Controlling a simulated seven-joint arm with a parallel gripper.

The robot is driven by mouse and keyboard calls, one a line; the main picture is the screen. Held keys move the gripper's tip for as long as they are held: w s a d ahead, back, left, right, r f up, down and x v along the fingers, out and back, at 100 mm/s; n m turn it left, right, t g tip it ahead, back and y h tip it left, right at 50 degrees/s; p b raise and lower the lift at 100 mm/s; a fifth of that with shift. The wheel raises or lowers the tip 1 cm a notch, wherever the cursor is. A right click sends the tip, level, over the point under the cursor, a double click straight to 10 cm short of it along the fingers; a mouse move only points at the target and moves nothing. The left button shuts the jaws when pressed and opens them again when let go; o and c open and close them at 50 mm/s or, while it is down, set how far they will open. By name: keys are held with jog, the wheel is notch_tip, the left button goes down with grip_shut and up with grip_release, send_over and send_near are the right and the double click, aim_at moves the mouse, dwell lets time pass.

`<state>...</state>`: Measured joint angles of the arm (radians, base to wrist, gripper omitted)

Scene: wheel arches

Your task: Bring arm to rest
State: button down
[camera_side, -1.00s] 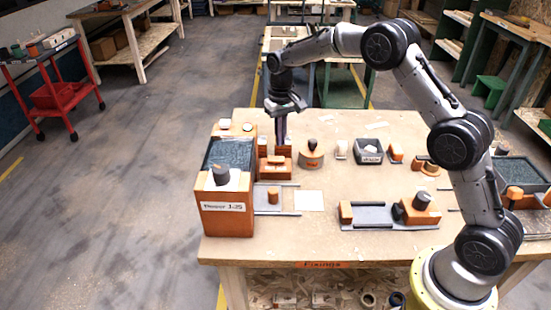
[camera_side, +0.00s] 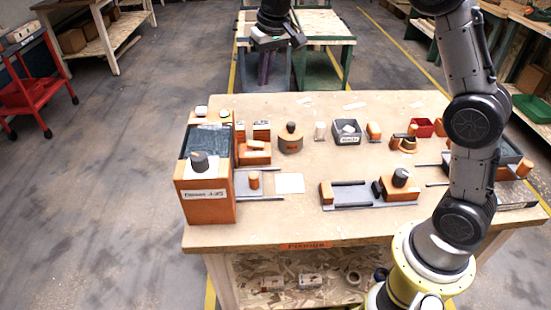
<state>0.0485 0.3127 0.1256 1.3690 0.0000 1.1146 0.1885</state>
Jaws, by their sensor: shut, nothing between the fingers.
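My gripper (camera_side: 264,80) is at the top of the view, raised and pointing down, with its slim dark fingers together and nothing held. It shows against the green-framed bench behind and clear of the things on the wooden worktable (camera_side: 290,218). My arm rises from its base at the right front of the table, and its upper links run out of the top of the picture.
On the table's left stands an orange machine box (camera_side: 205,197) with a dark top. Orange blocks (camera_side: 255,156), a round orange holder (camera_side: 290,143), a dark grey bin (camera_side: 347,138) and a railed fixture (camera_side: 352,195) lie across it. A red trolley (camera_side: 38,80) stands on the floor at left.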

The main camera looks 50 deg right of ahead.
jog(key=s+a+r+t, duration=0.1)
jog(key=s+r, duration=0.2)
jog(key=s, duration=0.4)
jog(key=s+r+n+t, duration=0.1)
jog(key=s+r, duration=0.2)
jog(key=s, duration=0.3)
jog(key=s+a+r+t, duration=0.1)
jog(key=s+r, duration=0.2)
jog(key=s, duration=0.4)
jog(key=s+f+n, duration=0.1)
jog(key=s+f, duration=0.8)
jog(key=s, duration=0.4)
jog(key=shift+s+a+f+n, duration=0.2)
jog(key=shift+s+f+n, duration=0.1)
